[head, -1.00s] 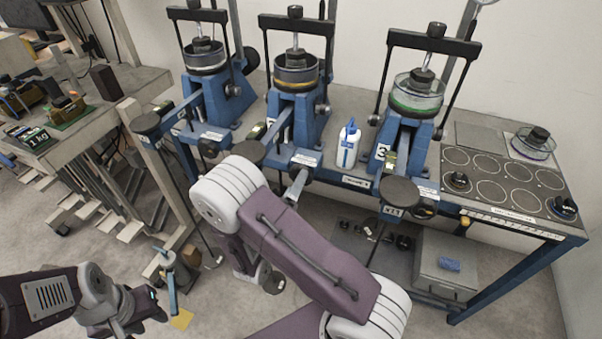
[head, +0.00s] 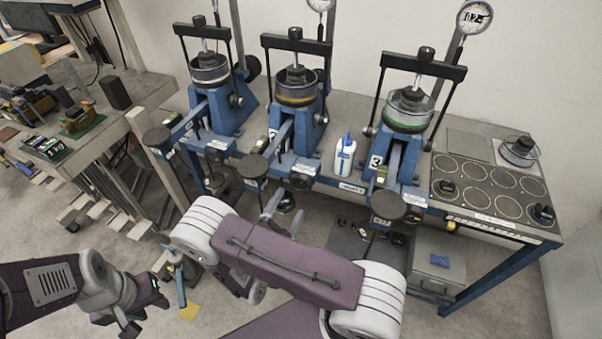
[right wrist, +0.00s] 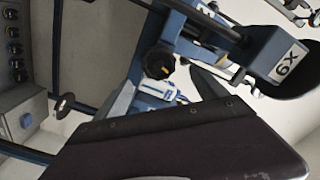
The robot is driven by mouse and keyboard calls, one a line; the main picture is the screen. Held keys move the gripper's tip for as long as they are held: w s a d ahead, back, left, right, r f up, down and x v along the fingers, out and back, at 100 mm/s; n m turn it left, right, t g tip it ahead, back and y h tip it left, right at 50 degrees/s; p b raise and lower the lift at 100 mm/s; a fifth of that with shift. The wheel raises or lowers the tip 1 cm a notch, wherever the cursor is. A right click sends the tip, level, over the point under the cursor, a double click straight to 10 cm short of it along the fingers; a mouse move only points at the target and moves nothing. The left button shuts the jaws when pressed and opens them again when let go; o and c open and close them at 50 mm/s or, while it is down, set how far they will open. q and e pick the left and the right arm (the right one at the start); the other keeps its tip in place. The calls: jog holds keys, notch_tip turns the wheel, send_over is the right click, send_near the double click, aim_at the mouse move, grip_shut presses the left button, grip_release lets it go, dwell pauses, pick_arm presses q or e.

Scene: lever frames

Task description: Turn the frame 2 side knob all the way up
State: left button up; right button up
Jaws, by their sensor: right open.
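Three blue lever frames stand in a row on the bench; the middle one (head: 283,128), with a yellow-ringed pot, appears to be frame 2. Its black side knob (head: 301,181) sits low at its right front in the head view. A black knob with a yellowish tip (right wrist: 158,62) shows in the right wrist view beside a plate marked "6X". My right gripper (head: 275,205) is open and empty, below and left of the middle frame's knob, apart from it. My left gripper (head: 146,314) is at lower left, away from the frames; its jaw gap is unclear.
The middle frame's round black pad (head: 252,166) overhangs near my right gripper. A white-blue bottle (head: 344,156) stands between the middle and right frames (head: 402,137). The left frame (head: 212,109) is beside them. A panel with printed circles (head: 495,185) lies at right.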

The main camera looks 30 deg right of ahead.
aim_at(300, 186)
jog(key=x, duration=0.3)
jog(key=b+x, duration=0.1)
jog(key=x, duration=0.2)
jog(key=b+x, duration=0.1)
jog(key=x, duration=0.2)
jog(key=shift+w+d+f, duration=0.15)
jog(key=shift+d+f, duration=0.05)
jog(key=shift+f, duration=0.05)
jog(key=shift+w+d, duration=0.1)
jog(key=shift+w, duration=0.05)
jog(key=shift+c, duration=1.2)
jog(key=c, duration=1.5)
jog(key=shift+d, duration=0.1)
grip_shut()
